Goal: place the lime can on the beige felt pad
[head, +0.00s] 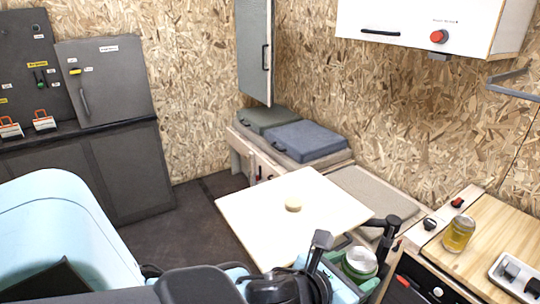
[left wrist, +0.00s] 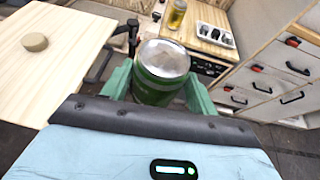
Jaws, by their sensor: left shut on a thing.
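My left gripper (head: 358,268) is shut on the green lime can (head: 360,260), low in the head view, in front of the pale table's right corner. In the left wrist view the lime can (left wrist: 158,72) stands between the two green fingers, its silver top facing the camera. Its lower part is hidden by the gripper body. The beige felt pad (head: 293,204) is a small round disc on the pale tabletop (head: 255,225); it also shows bare in the left wrist view (left wrist: 35,42). The can is apart from the pad, to its right. My right gripper is not in view.
A yellow can (head: 459,234) and a switch panel (head: 518,277) sit on the wooden counter at right. A black bracket (head: 388,232) rises near the tabletop's right corner. Two cases, a blue one (head: 305,141) among them, lie behind. The tabletop around the pad is clear.

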